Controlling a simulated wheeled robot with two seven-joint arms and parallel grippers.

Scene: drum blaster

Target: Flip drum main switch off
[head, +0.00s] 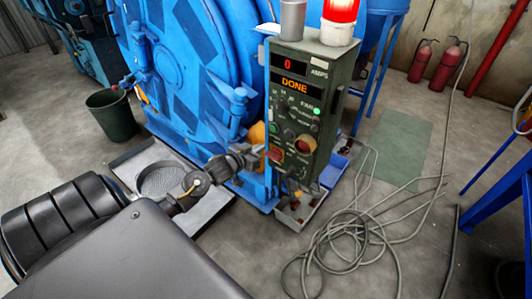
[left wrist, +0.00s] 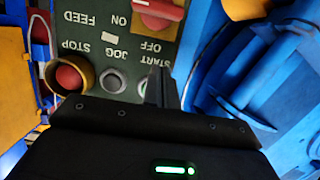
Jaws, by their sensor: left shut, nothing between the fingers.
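The green control box (head: 296,88) stands in front of the blue drum, its display reading 0 AMPS and DONE. The red main switch (head: 276,153) sits low on the left of its panel. In the left wrist view, which is upside down, the red switch (left wrist: 158,12) is cut by the top edge, near ON and OFF labels; I cannot tell its setting. My left gripper (head: 260,150) is shut and empty, its tips close to the panel beside the switch. In the left wrist view the fingers (left wrist: 160,88) cover part of the START area; contact is unclear. My right gripper is not visible.
The red stop button (left wrist: 68,78) in a yellow ring and the grey jog button (left wrist: 112,80) are near the fingers. A lit red beacon (head: 340,14) tops the box. The blue drum (head: 190,60) stands close left. Loose cables (head: 355,235) lie on the floor at right.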

